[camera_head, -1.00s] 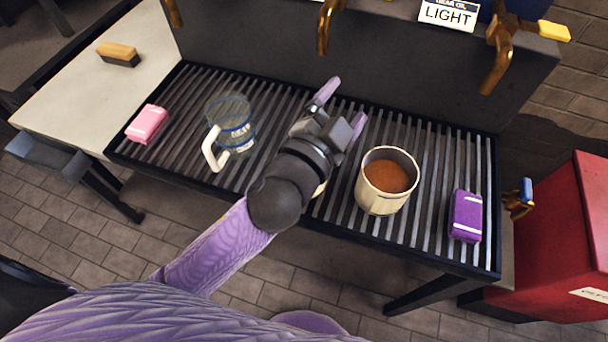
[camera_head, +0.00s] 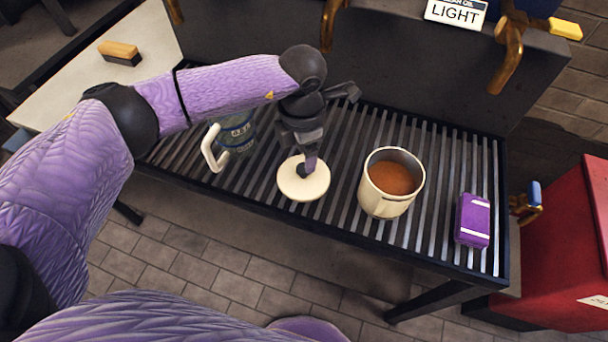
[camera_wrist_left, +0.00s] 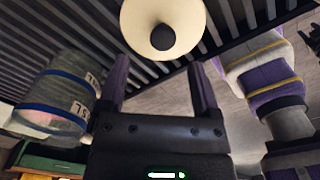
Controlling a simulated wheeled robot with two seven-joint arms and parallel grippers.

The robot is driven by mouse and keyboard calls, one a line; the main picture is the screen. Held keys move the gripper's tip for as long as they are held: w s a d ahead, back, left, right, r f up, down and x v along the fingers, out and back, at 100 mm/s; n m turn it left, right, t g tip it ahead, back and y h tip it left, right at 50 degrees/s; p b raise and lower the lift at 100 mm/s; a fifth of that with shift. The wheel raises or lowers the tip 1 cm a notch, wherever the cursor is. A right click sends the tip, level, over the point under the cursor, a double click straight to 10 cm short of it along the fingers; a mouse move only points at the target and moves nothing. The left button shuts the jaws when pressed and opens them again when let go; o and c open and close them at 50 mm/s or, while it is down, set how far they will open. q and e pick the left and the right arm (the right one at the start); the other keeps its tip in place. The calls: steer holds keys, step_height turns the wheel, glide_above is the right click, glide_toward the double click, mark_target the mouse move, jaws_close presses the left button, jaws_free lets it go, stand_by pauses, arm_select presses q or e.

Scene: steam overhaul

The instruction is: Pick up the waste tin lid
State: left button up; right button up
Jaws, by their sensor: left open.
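The waste tin lid (camera_head: 292,191) is a round cream disc with a dark knob, lying flat on the slatted rack. It also shows at the top of the left wrist view (camera_wrist_left: 140,20), with its knob in plain sight. My left gripper (camera_head: 309,163) is open and points down just above the lid. In the left wrist view its two fingers (camera_wrist_left: 159,66) are apart and the knob lies a little beyond the tips, between their lines. Whether a finger touches the lid I cannot tell. My right gripper is not in view.
A cream tin of brown contents (camera_head: 377,204) stands just right of the lid. A glass mug with a white handle (camera_head: 237,133) stands to the left, close to my arm. A purple block (camera_head: 472,220) lies at the rack's right end. The slatted rack (camera_head: 425,250) has bare room between.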

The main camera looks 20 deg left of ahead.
mark_target(303, 167)
arm_select(q)
step_height(303, 167, down, 5)
steer(key=shift+s+d+b, duration=0.1)
steer(key=shift+d+b, duration=0.05)
steer(key=shift+b, duration=0.75)
steer(key=shift+r, duration=0.1)
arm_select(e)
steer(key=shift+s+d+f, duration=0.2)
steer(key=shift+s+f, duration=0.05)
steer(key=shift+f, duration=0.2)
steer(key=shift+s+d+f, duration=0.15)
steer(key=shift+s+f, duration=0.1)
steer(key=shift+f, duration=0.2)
arm_select(q)
steer(key=c, duration=0.6)
jaws_close()
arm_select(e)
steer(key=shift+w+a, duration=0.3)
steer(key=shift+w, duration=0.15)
